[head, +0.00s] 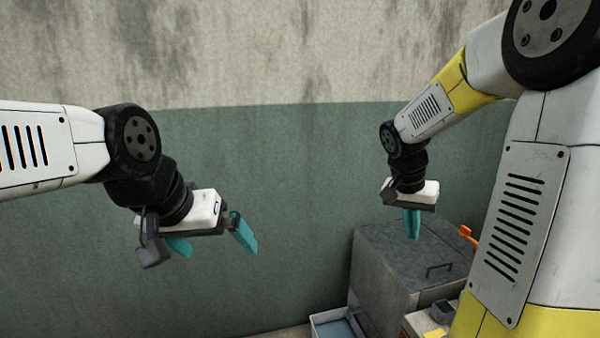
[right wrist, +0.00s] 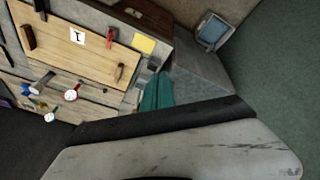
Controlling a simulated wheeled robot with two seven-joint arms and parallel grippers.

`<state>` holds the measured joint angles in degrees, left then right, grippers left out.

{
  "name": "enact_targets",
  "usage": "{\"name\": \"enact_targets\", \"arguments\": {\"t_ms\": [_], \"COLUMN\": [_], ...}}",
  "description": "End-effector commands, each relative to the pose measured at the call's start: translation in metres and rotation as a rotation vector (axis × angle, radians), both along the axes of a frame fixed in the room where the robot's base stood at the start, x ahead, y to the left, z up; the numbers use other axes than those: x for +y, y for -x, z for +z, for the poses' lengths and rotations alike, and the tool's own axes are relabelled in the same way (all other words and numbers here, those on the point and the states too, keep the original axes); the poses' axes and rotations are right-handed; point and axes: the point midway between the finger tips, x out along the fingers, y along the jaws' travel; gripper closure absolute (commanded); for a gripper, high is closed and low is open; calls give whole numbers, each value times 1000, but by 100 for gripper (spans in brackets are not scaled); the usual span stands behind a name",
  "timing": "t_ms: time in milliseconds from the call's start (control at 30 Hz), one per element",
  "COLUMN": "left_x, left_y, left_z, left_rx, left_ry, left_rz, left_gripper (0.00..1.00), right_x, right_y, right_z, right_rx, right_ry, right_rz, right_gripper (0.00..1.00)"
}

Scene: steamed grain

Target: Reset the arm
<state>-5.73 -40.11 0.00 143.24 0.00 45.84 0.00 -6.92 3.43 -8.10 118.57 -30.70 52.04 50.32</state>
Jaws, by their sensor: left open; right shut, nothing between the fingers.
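My left gripper (head: 211,248) is on the left of the head view, with its two teal fingers spread wide apart and nothing between them. It hangs in the air in front of the green and grey wall. My right gripper (head: 412,224) is on the right of the head view, pointing down above the grey steel box, with its teal fingers together and empty. The closed teal fingers (right wrist: 156,92) also show in the right wrist view. No object is held by either gripper.
A grey steel box (head: 385,285) with a handle stands below my right gripper. A small tray (head: 335,325) sits beside it at the bottom. The right wrist view shows a wooden board (right wrist: 75,52), a yellow note (right wrist: 143,43) and several small items on a counter.

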Motion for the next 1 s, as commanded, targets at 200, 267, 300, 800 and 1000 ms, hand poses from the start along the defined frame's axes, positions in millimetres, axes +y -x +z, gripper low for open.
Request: {"name": "enact_targets", "arguments": {"t_ms": [200, 267, 300, 800, 1000], "left_x": [0, 0, 0, 0, 0], "left_y": [0, 0, 0, 0, 0], "left_z": [0, 0, 0, 0, 0], "left_rx": [0, 0, 0, 0, 0], "left_ry": [0, 0, 0, 0, 0], "left_rz": [0, 0, 0, 0, 0], "left_gripper": [0, 0, 0, 0, 0], "right_x": [51, 65, 74, 120, 120], "right_y": [70, 89, 101, 166, 166], "right_z": [46, 55, 60, 75, 75], "right_rx": [-112, -150, -177, -346, -346], "right_ry": [-148, -174, -189, -216, -216], "right_rz": [274, 354, 405, 702, 702], "right_gripper": [100, 100, 100, 100, 100]}}
